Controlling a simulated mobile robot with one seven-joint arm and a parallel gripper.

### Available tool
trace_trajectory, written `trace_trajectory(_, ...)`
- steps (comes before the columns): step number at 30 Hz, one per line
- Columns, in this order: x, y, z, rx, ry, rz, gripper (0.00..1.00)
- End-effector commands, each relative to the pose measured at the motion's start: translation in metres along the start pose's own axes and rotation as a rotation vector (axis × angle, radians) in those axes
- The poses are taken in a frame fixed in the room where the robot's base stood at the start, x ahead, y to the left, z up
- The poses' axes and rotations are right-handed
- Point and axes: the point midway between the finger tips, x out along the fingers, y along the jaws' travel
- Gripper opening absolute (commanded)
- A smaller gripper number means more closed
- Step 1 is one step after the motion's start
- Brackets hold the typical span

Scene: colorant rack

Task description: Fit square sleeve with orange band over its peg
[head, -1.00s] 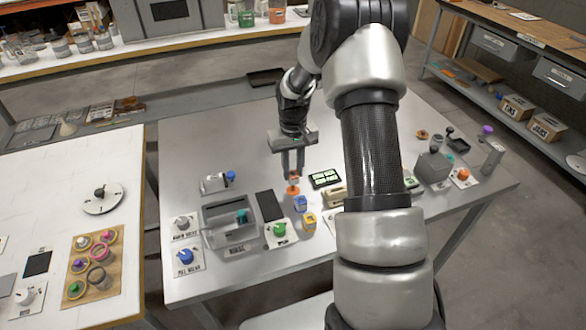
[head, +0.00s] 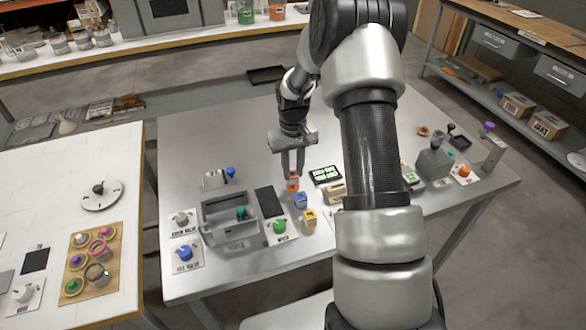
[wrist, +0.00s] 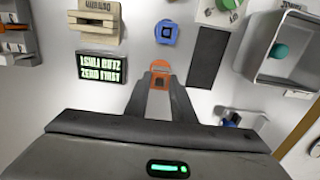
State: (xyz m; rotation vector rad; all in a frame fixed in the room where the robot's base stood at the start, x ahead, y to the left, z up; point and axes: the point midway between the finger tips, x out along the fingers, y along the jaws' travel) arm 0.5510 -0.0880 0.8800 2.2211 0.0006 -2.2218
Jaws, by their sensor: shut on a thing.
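My gripper (head: 292,180) points down over the middle of the grey table and is shut on a small orange-banded sleeve (head: 292,187). In the wrist view the sleeve (wrist: 160,84) shows orange between the two fingertips (wrist: 160,72). Whether its underside touches the table is hard to tell. A blue-banded sleeve (head: 300,201) stands apart, just in front of it, and shows a square top in the wrist view (wrist: 166,32). A yellow one (head: 308,219) stands nearer the front. I cannot make out the matching peg.
A black sign with green writing (head: 326,175) and a beige block (head: 335,193) lie to the right. A dark pad (head: 270,203), a grey bin (head: 229,238) and a green knob (head: 280,227) lie to the left.

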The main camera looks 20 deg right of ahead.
Motion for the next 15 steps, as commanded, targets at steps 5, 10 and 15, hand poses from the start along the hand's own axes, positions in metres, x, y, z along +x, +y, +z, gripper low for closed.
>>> trace_trajectory(5, 0.006, 0.0, 0.0, 0.0, 0.0, 0.0, 0.02)
trace_trajectory(10, 0.01, 0.0, 0.0, 0.0, 0.0, 0.0, 0.02)
trace_trajectory(15, 0.014, 0.0, 0.0, 0.0, 0.0, 0.0, 0.02)
